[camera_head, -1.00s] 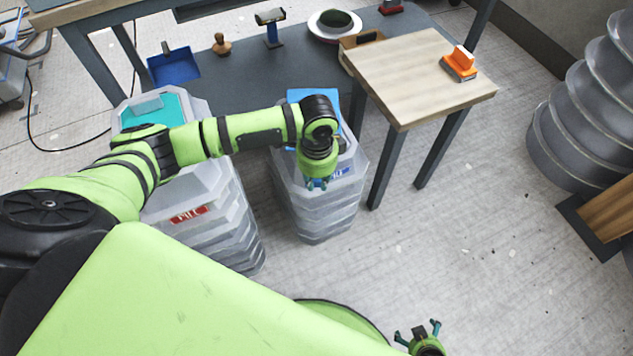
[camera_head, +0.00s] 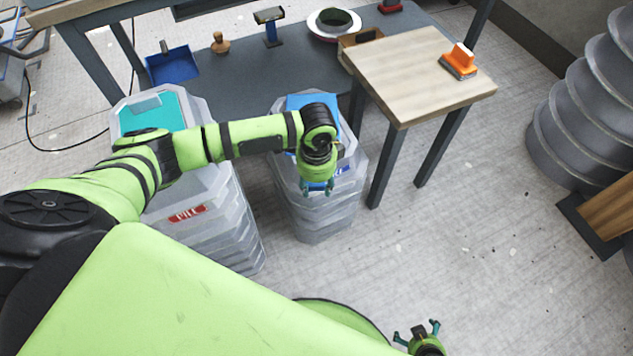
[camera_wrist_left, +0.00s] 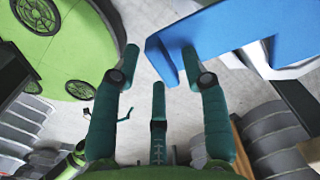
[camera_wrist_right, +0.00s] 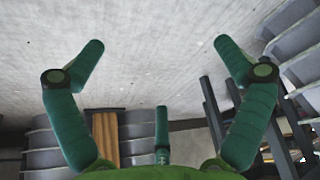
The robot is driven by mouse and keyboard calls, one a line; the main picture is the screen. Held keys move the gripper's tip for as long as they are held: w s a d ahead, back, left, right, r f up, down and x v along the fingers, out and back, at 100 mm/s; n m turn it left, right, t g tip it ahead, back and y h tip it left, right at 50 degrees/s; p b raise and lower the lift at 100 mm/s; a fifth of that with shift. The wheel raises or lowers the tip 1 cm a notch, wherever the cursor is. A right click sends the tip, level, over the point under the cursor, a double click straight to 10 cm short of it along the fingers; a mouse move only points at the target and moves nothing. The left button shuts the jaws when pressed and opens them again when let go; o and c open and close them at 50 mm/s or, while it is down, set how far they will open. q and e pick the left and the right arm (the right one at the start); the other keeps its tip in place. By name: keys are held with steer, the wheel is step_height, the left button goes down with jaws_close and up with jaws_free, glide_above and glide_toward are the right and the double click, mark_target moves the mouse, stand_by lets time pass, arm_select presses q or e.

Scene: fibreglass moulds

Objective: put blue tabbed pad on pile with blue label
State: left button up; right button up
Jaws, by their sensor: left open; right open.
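The blue tabbed pad (camera_head: 303,102) lies at the top of the grey pile with the blue label (camera_head: 341,169), partly hidden by my left arm. I cannot tell whether it rests fully on it. My left gripper (camera_head: 317,188) is open at the pile's near edge. In the left wrist view, the blue pad (camera_wrist_left: 240,28) reaches in from the upper right, and its tab end is beside the open left gripper (camera_wrist_left: 160,52), overlapping the right finger. My right gripper (camera_head: 418,330) is open and empty over the floor; it also shows in the right wrist view (camera_wrist_right: 158,58).
A second grey pile with a red label (camera_head: 188,214) and a teal pad (camera_head: 158,112) stands to the left. A wooden-topped table (camera_head: 410,75) bearing an orange brush (camera_head: 459,61) stands close on the right. The floor in front is clear.

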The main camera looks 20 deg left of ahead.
arm_select(q)
step_height(320, 180, up, 12)
steer(key=p, duration=0.2)
steer(key=shift+r+p, duration=0.15)
steer(key=shift+p, duration=0.2)
